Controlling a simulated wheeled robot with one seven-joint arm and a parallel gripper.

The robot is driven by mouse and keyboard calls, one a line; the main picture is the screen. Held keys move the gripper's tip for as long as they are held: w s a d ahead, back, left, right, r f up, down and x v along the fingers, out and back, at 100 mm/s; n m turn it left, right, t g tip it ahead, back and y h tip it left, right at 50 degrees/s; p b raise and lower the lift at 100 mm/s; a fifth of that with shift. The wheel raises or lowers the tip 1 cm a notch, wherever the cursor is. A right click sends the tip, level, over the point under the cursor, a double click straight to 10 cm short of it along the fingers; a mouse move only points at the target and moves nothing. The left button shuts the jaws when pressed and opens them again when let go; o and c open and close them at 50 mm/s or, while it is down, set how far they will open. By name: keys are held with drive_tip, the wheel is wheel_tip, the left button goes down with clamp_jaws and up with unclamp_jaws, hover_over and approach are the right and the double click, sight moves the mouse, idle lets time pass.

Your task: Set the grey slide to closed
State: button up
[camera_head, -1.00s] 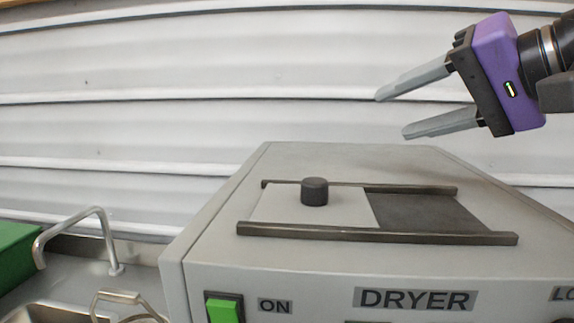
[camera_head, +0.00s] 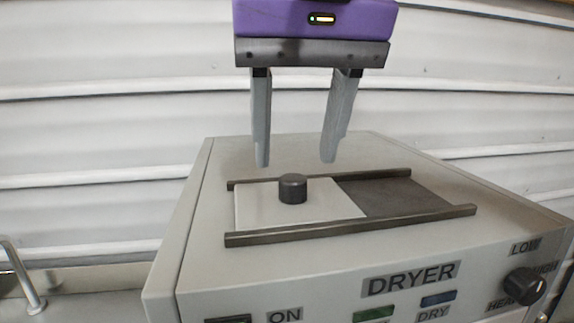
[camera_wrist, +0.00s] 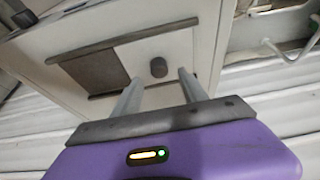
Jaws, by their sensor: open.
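The grey slide (camera_head: 257,208) is a light plate with a dark round knob (camera_head: 293,188), set between two dark rails on top of the dryer. It covers the left part of the track in the head view. A dark opening (camera_head: 395,197) shows to its right. My gripper (camera_head: 296,163) is open and points down, above and slightly behind the knob, with nothing between its fingers. In the wrist view the slide (camera_wrist: 172,49) and knob (camera_wrist: 158,67) lie just beyond the open fingertips (camera_wrist: 157,78). The fingers look apart from the knob.
The dryer's front carries a dark selector knob (camera_head: 524,286), a green button (camera_head: 373,313) and a blue button (camera_head: 438,299). A metal tap (camera_head: 22,275) stands at the left. A corrugated wall (camera_head: 120,130) runs behind the dryer.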

sight(293, 177)
drive_tip(key=shift+x, duration=2.05)
clamp_jaws()
